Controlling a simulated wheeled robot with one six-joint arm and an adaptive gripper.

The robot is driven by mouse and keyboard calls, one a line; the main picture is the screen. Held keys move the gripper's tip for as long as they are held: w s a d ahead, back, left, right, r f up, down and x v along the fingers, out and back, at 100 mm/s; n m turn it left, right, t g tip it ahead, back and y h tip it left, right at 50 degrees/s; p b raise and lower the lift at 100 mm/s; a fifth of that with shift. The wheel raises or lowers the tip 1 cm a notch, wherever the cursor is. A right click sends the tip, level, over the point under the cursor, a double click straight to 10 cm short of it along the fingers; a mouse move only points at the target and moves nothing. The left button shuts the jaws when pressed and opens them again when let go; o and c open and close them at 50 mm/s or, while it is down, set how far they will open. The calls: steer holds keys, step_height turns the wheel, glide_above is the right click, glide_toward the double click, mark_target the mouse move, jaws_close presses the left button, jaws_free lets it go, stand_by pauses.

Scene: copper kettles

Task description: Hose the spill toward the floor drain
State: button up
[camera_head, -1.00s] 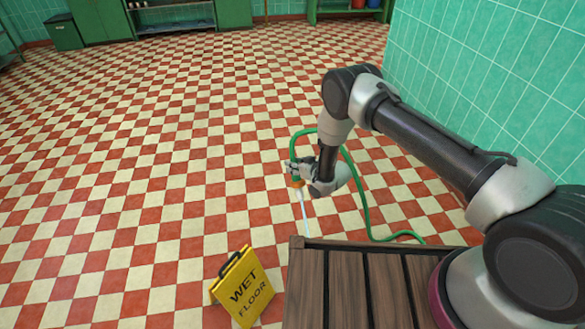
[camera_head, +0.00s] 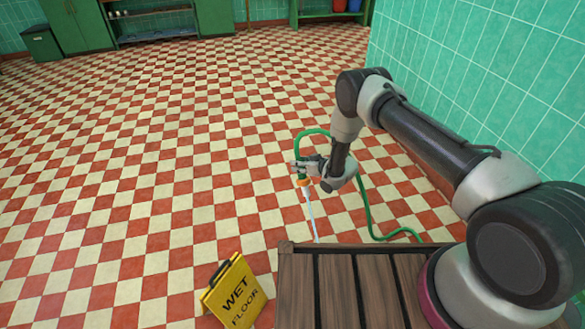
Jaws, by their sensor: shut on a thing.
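My gripper (camera_head: 301,168) is shut on the green hose near its orange nozzle (camera_head: 304,181), above the checkered floor. The nozzle points down, and a pale stream of water (camera_head: 312,215) runs from it to the floor close to the wooden platform's far edge. The green hose (camera_head: 366,205) loops up behind my gripper and down to the floor on the right. I cannot make out a spill or a floor drain in this view; the floor near the stream is partly hidden by the platform.
A yellow wet floor sign (camera_head: 235,293) stands left of the slatted wooden platform (camera_head: 345,290) at the bottom. A green tiled wall (camera_head: 480,80) closes the right side. Green cabinets (camera_head: 70,38), shelves (camera_head: 155,22) and a dark green bin (camera_head: 41,43) line the back. The middle floor is open.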

steer(key=w+d, duration=0.7)
steer(key=d, duration=0.6)
steer(key=s+d, duration=0.5)
steer(key=s, duration=0.4)
steer(key=s+a, duration=0.6)
steer(key=a, duration=0.4)
steer(key=s+a, duration=0.7)
steer(key=a, duration=0.4)
steer(key=s+d, duration=0.6)
steer(key=s, duration=0.3)
steer(key=w+d, duration=0.6)
steer(key=d, duration=0.4)
steer(key=w+d, duration=0.6)
steer(key=d, duration=0.4)
steer(key=shift+w+d, duration=0.15)
steer(key=shift+d, duration=0.15)
steer(key=shift+a, duration=0.15)
